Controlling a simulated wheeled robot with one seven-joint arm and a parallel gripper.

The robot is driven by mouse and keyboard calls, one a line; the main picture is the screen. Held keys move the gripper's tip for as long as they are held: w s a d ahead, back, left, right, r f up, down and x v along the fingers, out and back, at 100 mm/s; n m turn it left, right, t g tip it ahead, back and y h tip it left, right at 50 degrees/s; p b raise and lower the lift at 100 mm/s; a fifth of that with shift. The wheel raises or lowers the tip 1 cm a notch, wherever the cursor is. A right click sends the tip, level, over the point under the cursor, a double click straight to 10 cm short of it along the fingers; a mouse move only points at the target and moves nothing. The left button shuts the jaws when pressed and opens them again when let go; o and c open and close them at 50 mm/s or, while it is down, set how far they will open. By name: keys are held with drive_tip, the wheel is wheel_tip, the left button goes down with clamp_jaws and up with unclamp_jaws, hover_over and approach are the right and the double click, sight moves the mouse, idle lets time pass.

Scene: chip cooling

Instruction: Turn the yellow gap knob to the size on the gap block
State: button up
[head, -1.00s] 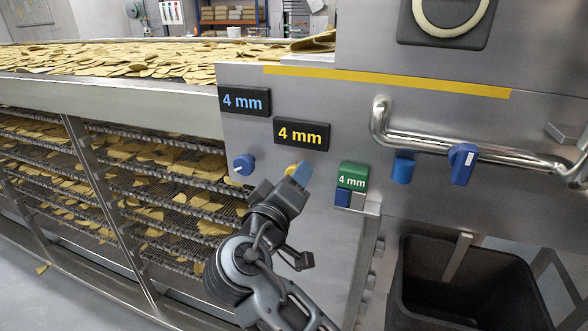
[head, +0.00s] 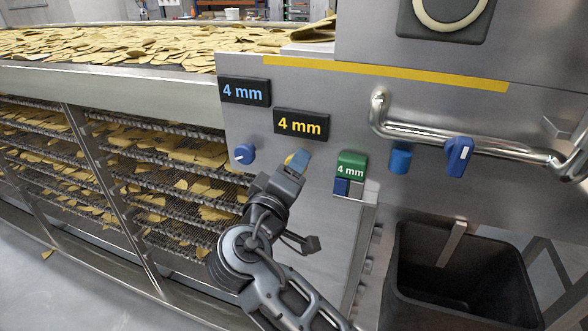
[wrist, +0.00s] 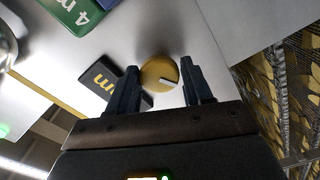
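The yellow gap knob (wrist: 159,73) is round with a white pointer mark, and in the wrist view it lies between my two fingertips. In the head view my fingers mostly hide it. My gripper (wrist: 160,78) is open, with one finger on each side of the knob; I see no clear grip on it. It also shows in the head view (head: 298,161), at the panel below the yellow-lettered display. That display (head: 301,125) reads 4 mm. The green gap block (head: 351,165) reads 4 mm and sits right of my gripper; part of it shows in the wrist view (wrist: 75,12).
A blue knob (head: 244,154) sits left, under a blue-lettered display (head: 244,91) reading 4 mm. A black bin (head: 465,270) stands below.

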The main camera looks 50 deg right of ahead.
drive_tip(key=o, duration=0.3)
drive_tip(key=shift+o, duration=0.2)
drive_tip(key=b+v, duration=0.1)
drive_tip(key=v, duration=0.6)
drive_tip(key=shift+s+a+b, duration=0.2)
drive_tip(key=shift+a+b, duration=0.15)
drive_tip(key=shift+b, duration=0.05)
idle(0.4)
